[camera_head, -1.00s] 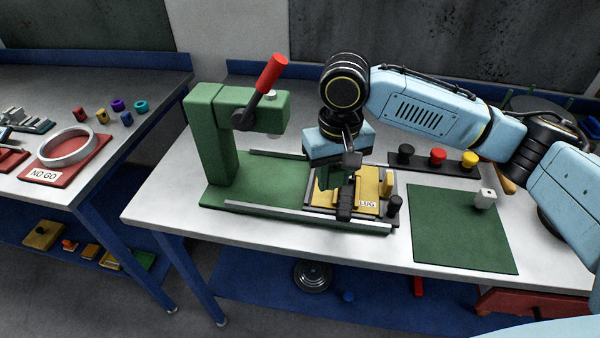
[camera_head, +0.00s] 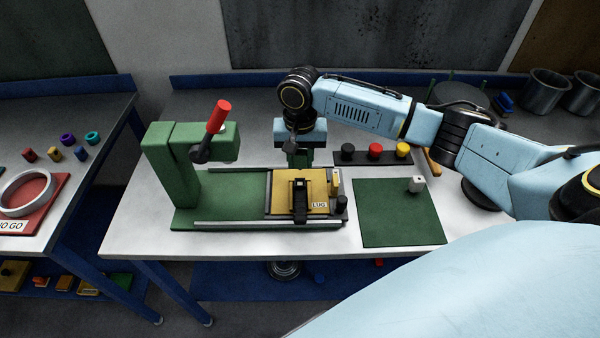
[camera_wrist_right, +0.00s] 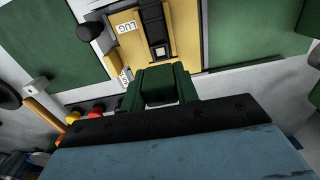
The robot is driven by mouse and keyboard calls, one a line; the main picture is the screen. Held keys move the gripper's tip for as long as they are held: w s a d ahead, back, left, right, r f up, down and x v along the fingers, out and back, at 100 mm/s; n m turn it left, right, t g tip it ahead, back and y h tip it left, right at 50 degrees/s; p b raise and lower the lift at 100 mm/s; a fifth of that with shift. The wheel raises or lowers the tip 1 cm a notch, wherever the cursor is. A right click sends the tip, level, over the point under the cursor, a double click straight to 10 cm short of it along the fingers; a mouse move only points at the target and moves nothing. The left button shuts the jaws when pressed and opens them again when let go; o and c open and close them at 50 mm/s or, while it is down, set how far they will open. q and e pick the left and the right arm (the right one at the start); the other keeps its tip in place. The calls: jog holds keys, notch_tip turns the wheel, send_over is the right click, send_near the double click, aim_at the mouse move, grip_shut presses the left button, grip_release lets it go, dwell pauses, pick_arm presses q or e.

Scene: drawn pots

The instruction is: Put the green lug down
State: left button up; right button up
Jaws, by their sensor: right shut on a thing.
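My right gripper (camera_head: 297,163) is shut on the green lug (camera_head: 297,157), just behind the yellow plate with the LUG label (camera_head: 318,190) in the head view. In the right wrist view the green lug (camera_wrist_right: 160,86) shows in front of the dark gripper body, close to the edge of the yellow plate (camera_wrist_right: 123,50). The fingertips are hard to tell apart from the lug. The yellow plate sits at the right end of the green press base (camera_head: 235,203), with a black upright piece (camera_head: 299,200) and a slot on it. My left gripper is not in view.
The green press (camera_head: 172,165) with a red-tipped lever (camera_head: 218,116) stands to the left. Black, red and yellow buttons (camera_head: 375,150) are behind right. A green mat (camera_head: 400,220) with a small pale block (camera_head: 416,184) lies to the right, mostly bare.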

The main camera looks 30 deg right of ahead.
aim_at(300, 152)
jog(key=shift+f, duration=2.75)
jog(key=shift+f, duration=0.15)
jog(key=o, duration=1)
jog(key=shift+c, duration=0.2)
notch_tip(300, 152, up, 12)
jog(key=shift+r, duration=0.2)
